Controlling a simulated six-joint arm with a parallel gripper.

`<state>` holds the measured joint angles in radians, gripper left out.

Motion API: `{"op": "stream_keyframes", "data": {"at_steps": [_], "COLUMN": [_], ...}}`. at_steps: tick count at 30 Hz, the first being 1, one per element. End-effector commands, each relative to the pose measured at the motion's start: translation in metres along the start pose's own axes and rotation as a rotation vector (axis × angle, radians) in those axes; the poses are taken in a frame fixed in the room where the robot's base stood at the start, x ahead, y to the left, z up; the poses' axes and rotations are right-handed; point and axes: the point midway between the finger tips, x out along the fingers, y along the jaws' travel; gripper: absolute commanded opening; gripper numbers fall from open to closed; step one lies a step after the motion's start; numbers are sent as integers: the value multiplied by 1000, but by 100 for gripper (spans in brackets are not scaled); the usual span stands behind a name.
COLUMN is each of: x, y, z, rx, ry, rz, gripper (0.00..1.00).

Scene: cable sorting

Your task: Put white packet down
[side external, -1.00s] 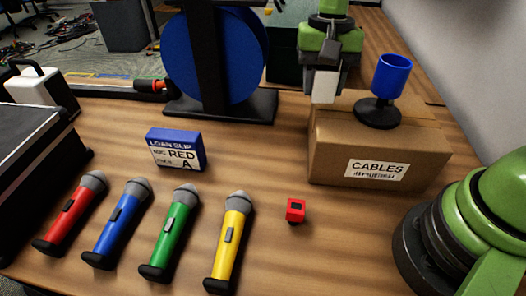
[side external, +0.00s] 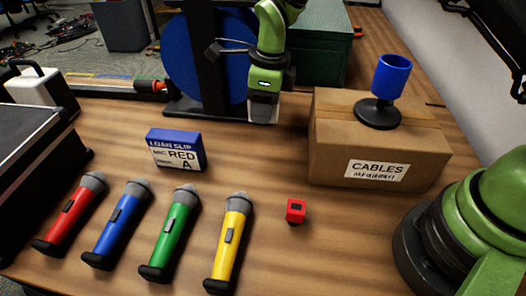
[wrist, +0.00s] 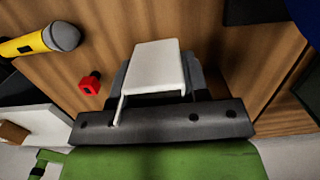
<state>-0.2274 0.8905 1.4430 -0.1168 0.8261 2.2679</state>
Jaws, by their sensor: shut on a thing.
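The white packet (wrist: 155,66) shows in the wrist view as a pale, flat-faced block between the dark fingers of my gripper (wrist: 158,84). In the side external view my gripper (side external: 264,92) hangs in front of the blue cable reel's stand, left of the cardboard box. The packet (side external: 263,111) shows there as a pale piece at the gripper's lower end. My gripper is shut on it. I cannot tell whether the packet's lower edge touches the table.
A cardboard box (side external: 332,158) marked CABLES carries a blue cup-shaped thing (side external: 392,75) on a black base. A small red block (side external: 296,211), a LOAN SLIP box (side external: 176,150) and several microphones (side external: 231,240) stand or lie nearer. The wood between reel and red block is clear.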

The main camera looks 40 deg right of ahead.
Motion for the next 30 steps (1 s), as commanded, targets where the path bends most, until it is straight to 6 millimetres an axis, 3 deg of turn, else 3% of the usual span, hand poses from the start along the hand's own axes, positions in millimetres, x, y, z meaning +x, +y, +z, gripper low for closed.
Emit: {"op": "stream_keyframes", "data": {"at_steps": [9, 19, 30], "x": [50, 92, 100], "y": [1, 1, 0], "z": [-5, -10, -10], "rx": [32, 32, 31], "ry": [2, 1, -2], "rz": [-1, -1, -3], "gripper": [20, 20, 20]}}
